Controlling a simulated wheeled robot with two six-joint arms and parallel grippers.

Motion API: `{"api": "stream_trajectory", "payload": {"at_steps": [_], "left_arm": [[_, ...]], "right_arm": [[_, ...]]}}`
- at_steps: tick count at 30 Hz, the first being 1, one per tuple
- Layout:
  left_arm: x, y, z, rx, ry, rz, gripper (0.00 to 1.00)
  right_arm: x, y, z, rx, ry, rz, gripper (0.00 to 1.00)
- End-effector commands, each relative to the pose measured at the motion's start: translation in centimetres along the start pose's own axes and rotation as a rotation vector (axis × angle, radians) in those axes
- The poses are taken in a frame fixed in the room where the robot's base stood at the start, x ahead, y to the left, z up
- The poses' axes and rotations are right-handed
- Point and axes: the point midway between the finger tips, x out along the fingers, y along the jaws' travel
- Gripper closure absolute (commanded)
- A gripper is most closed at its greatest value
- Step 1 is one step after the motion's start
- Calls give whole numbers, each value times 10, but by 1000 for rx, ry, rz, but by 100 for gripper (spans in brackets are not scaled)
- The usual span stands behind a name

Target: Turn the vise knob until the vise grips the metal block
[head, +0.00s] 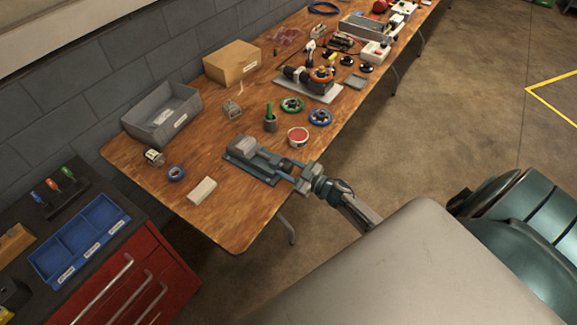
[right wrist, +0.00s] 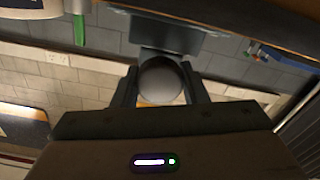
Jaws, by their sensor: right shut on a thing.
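The blue-grey vise (head: 238,165) lies near the front edge of the wooden bench. A light grey metal block (head: 243,146) sits at its far left end, by the jaw. Whether both jaws touch the block is too small to tell. The vise knob (head: 318,184) is at the vise's right end, sticking out past the bench edge. My right gripper (head: 326,189) is shut on the knob. In the right wrist view the round grey knob (right wrist: 161,80) lies between the two dark fingers. My left gripper is not in view.
A grey bin (head: 165,118) is farther back. Open floor lies to the right.

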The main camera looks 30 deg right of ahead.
Motion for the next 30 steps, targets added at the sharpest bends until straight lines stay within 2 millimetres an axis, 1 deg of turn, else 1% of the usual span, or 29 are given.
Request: {"api": "stream_trajectory", "payload": {"at_steps": [2,3,5,6,14,17,20,30], "left_arm": [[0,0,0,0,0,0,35],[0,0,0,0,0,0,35],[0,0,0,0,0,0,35],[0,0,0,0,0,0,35],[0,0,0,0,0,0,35],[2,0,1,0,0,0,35],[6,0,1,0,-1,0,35],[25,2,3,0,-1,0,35]], "right_arm": [[0,0,1,0,-2,0,83],[0,0,1,0,-2,0,55],[0,0,1,0,-2,0,43],[0,0,1,0,-2,0,39],[-1,0,0,-1,-1,0,39],[-6,0,2,-2,-2,0,39],[-18,-1,3,-2,-3,0,39],[-81,-2,4,-1,-3,-3,39]]}}
